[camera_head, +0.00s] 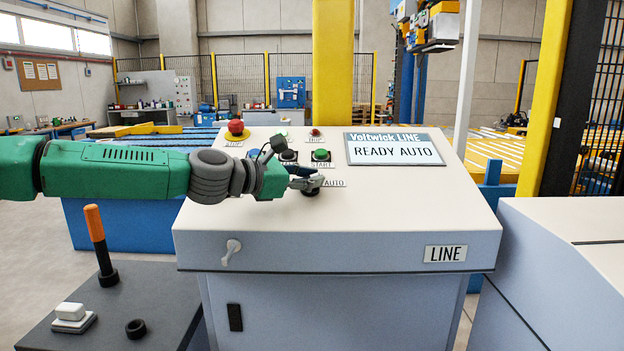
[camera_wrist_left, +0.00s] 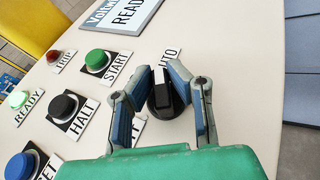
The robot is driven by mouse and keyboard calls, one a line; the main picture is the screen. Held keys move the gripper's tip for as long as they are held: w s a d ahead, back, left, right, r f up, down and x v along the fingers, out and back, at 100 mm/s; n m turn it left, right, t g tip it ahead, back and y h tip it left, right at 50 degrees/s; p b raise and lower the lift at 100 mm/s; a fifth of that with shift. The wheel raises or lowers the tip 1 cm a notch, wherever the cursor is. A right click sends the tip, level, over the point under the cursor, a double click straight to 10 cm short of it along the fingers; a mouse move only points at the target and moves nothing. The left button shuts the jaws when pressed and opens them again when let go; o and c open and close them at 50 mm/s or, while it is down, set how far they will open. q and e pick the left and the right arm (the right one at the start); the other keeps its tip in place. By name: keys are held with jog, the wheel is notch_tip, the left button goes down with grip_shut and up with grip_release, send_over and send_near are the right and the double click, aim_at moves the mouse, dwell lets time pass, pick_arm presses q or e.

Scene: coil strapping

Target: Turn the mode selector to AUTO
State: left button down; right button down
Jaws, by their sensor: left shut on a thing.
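The mode selector is a black knob with a white mark; it shows in the wrist view (camera_wrist_left: 165,101) and, mostly behind my fingers, in the head view (camera_head: 312,193). My left gripper (camera_head: 307,180) is at the knob, and in the wrist view its fingers (camera_wrist_left: 170,88) stand on either side of it, shut on it. The white mark points toward the top of the wrist view, near the partly covered AUTO label (camera_wrist_left: 172,56). In the head view the AUTO label (camera_head: 334,184) lies just right of the knob. Another label beside the knob is mostly hidden by a finger.
On the console top (camera_head: 400,205) are a green START button (camera_head: 320,155), a black HALT button (camera_wrist_left: 62,107), a red mushroom button (camera_head: 236,127) and a display (camera_head: 395,150) reading READY AUTO. A key-like switch (camera_head: 231,250) is on the front.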

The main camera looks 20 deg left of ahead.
pick_arm(q)
jog(key=shift+a+f, duration=0.1)
jog(key=c, duration=1.5)
grip_release()
jog(key=shift+c, duration=0.2)
jog(key=shift+s+a, duration=0.1)
jog(key=shift+a, duration=0.1)
jog(key=v, duration=1)
jog(key=shift+s+a, duration=0.15)
jog(key=shift+a, duration=0.05)
jog(key=shift+s+a, duration=0.3)
jog(key=shift+s, duration=0.2)
